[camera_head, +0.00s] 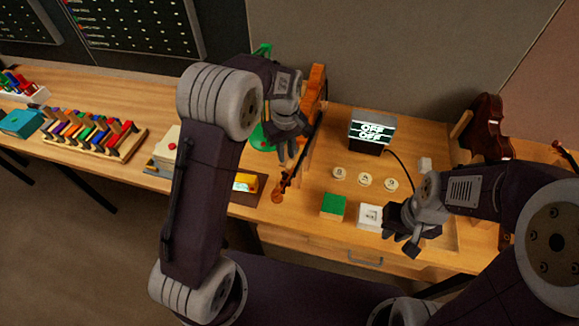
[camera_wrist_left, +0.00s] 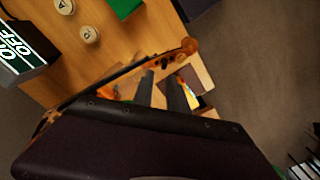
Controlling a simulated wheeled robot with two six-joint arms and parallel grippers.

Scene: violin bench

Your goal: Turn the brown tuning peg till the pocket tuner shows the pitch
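A violin neck with a brown scroll (camera_head: 278,194) points toward the bench front; the scroll also shows in the left wrist view (camera_wrist_left: 190,45). Small dark pegs (camera_wrist_left: 166,61) sit near the scroll; which one is the brown tuning peg I cannot tell. My left gripper (camera_head: 287,154) is beside the neck; its two fingers (camera_wrist_left: 161,92) are apart with nothing visible between them. A black display box (camera_head: 372,131) reads OFF OFF. A small yellow device with a lit screen (camera_head: 245,182) lies left of the scroll; which is the pocket tuner is unclear. My right gripper (camera_head: 407,242) hangs near the bench front.
Round lettered buttons (camera_head: 364,180), a green block (camera_head: 333,206) and a white block (camera_head: 369,217) stand between my grippers. Another violin body (camera_head: 487,128) stands at the right. A rack of colored pieces (camera_head: 98,134) is at the left. A cable runs from the display.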

